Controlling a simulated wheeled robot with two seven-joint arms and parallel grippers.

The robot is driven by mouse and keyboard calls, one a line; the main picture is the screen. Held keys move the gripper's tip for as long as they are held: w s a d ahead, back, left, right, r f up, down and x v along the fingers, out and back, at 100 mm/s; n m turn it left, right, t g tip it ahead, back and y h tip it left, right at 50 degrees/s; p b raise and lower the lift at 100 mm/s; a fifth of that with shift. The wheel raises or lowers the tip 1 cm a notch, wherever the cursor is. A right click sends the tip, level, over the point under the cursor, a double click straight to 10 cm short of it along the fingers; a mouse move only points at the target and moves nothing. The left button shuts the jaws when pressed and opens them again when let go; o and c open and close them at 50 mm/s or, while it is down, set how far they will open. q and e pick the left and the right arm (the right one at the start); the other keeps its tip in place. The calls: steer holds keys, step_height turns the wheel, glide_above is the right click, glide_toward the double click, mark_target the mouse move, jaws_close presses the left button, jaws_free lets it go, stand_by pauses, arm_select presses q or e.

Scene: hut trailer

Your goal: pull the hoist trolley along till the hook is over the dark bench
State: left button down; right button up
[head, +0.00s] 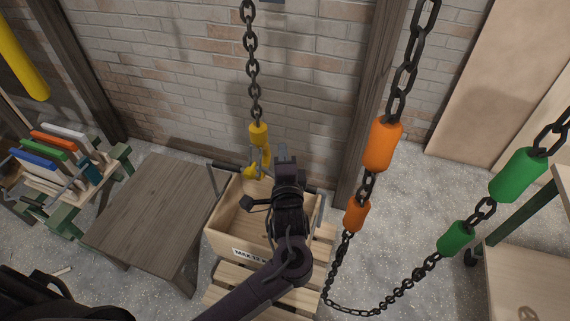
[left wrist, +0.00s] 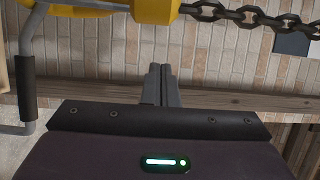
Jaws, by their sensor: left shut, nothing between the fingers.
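The yellow hook (head: 265,158) hangs on a dark chain (head: 252,62) above the wooden crate. The trolley itself is out of view above. The dark bench (head: 150,215) is a brown plank-topped table to the left of the crate, and the hook is not over it. My left gripper (head: 285,160) is just right of the hook, shut and empty. The left wrist view shows its closed fingers (left wrist: 162,85), with the yellow hook block (left wrist: 155,10) and chain (left wrist: 240,16) beyond them. I cannot tell whether the fingers touch the hook. My right gripper is not in view.
The wooden crate (head: 222,220) with bar handles stands on a slatted pallet (head: 235,285). Orange (head: 383,143) and green (head: 518,174) grips hang on a looped chain at right. A rack of coloured items (head: 60,150) stands left of the bench. A brick wall is behind.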

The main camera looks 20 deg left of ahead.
arm_select(q)
steer(key=w+a+p, duration=0.1)
steer(key=a, duration=0.1)
steer(key=w+a, duration=0.2)
steer(key=shift+w+a+p, duration=0.15)
steer(key=shift+w+p, duration=0.15)
steer(key=shift+p, duration=0.05)
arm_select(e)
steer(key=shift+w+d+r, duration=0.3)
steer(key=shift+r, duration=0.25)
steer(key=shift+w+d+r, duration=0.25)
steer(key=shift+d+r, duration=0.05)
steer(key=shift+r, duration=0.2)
